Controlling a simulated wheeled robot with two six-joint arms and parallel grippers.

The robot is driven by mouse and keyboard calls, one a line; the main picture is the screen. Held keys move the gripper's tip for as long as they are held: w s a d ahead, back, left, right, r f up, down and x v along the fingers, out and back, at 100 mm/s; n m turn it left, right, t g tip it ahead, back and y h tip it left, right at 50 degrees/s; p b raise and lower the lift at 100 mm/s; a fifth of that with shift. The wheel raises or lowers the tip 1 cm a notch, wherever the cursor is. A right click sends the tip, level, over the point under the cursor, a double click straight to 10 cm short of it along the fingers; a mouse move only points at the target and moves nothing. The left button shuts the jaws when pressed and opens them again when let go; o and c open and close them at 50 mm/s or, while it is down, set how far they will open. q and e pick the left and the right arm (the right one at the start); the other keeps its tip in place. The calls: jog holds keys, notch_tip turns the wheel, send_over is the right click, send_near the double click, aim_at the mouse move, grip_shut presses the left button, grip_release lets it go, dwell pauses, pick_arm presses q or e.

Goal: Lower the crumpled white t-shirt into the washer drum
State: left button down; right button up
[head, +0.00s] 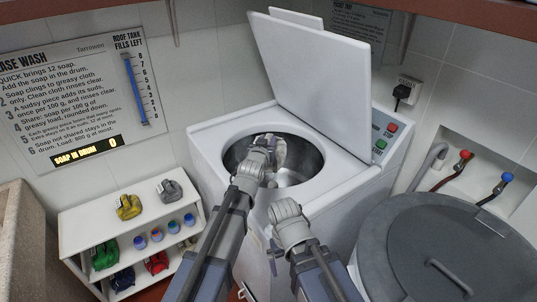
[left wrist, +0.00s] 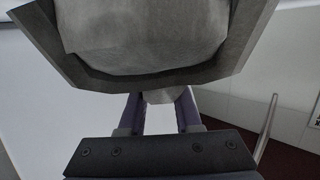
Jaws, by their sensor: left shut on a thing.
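The white washer (head: 214,152) stands in the middle with its lid up. Its round steel drum (head: 312,160) is open at the top. My left gripper (head: 272,150) reaches over the drum opening and is shut on the crumpled white t-shirt (head: 280,153). Only a small pale part of the shirt shows there; my gripper and wrist hide the rest. In the left wrist view a pale lump of it (left wrist: 158,97) shows between the fingers. My right arm's wrist is in front of the washer, and its fingertips cannot be made out.
The raised lid (head: 315,75) stands behind the opening. A white shelf (head: 90,220) with colored cloths and several small cups is at left. A grey lidded tank (head: 445,240) is at right, below red and blue taps (head: 466,154). The wall panel (head: 85,90) reads soap in drum 0.

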pick_arm(q)
jog(key=shift+s+f, duration=0.25)
jog(key=shift+f, duration=0.15)
pick_arm(e)
jog(key=shift+f, duration=0.5)
pick_arm(q)
jog(key=shift+f+b, duration=0.1)
jog(key=shift+b, duration=0.2)
pick_arm(e)
jog(key=shift+f, duration=0.15)
